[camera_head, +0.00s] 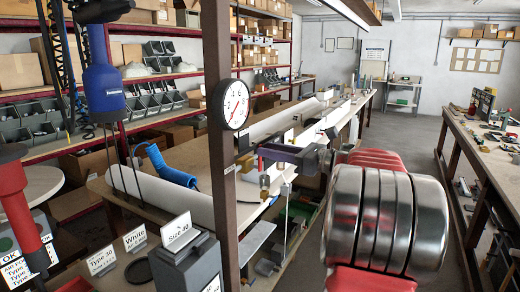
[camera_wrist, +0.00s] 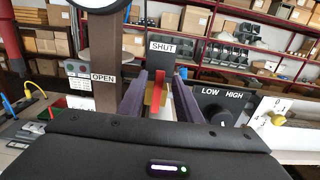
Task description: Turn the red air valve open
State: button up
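The red air valve (camera_wrist: 159,88) shows in the wrist view as an upright red lever with a brass-coloured part beside it. The lever stands below the SHUT label (camera_wrist: 163,47); the OPEN label (camera_wrist: 103,78) is to its left on the brown post. My gripper (camera_wrist: 160,88) is open, its two purple-grey fingers on either side of the lever with gaps visible. Whether the fingertips reach around the lever is unclear. In the head view my gripper (camera_head: 268,158) is just right of the post, and the lever cannot be made out clearly there.
A brown post (camera_head: 219,160) with a round gauge (camera_head: 236,104) stands close to my gripper. A LOW/HIGH knob box (camera_wrist: 222,105) is right of the fingers. A blue tool (camera_head: 103,85) and a red tool (camera_head: 15,205) hang at the left. The aisle floor at the right is clear.

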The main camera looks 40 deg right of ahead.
aim_at(260, 166)
jog(key=shift+x, duration=2.05)
grip_shut()
jog(key=shift+d, duration=0.15)
